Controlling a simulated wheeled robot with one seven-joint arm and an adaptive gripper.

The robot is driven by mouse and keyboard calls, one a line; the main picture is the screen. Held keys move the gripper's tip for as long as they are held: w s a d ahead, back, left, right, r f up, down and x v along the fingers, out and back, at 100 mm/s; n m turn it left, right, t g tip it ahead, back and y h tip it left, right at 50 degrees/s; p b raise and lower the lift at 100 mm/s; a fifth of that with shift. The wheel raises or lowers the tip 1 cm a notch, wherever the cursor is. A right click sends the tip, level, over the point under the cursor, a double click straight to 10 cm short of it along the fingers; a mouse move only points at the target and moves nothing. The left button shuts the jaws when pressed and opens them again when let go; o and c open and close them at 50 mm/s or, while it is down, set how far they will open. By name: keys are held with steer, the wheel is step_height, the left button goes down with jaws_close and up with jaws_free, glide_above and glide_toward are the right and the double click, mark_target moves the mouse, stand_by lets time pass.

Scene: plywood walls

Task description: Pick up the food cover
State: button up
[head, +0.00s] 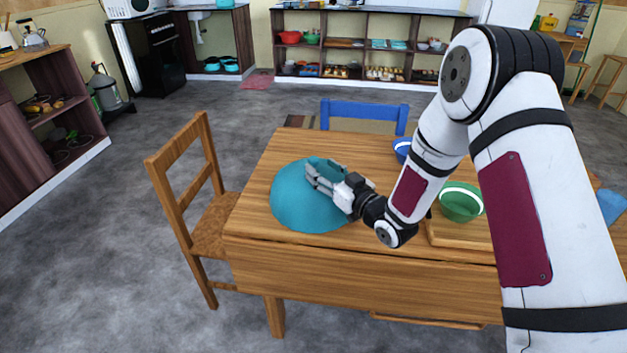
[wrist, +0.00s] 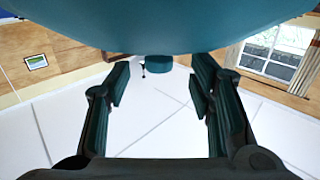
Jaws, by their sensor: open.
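The food cover (head: 292,205) is a wide teal dome resting on the wooden table in the head view. My gripper (head: 325,178) is open and reaches in from the right, over the upper part of the dome. In the wrist view the cover's smooth teal surface (wrist: 160,25) fills the top edge, close to the fingers. My two dark fingers (wrist: 160,85) stand apart there, with nothing gripped between them. A small teal shape shows beyond the gap; I cannot tell what it is. Anything under the cover is hidden.
The table (head: 275,258) also holds a green bowl (head: 461,204) on a wooden board and a blue bowl (head: 402,147) behind my arm. A wooden chair (head: 190,185) stands at the left, and a blue-backed chair (head: 364,112) behind. The table's front left is clear.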

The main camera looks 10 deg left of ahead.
mark_target(317, 163)
steer(key=x, duration=0.3)
steer(key=shift+w+a, duration=0.1)
steer(key=shift+w, duration=0.05)
jaws_close()
steer(key=shift+r, duration=0.1)
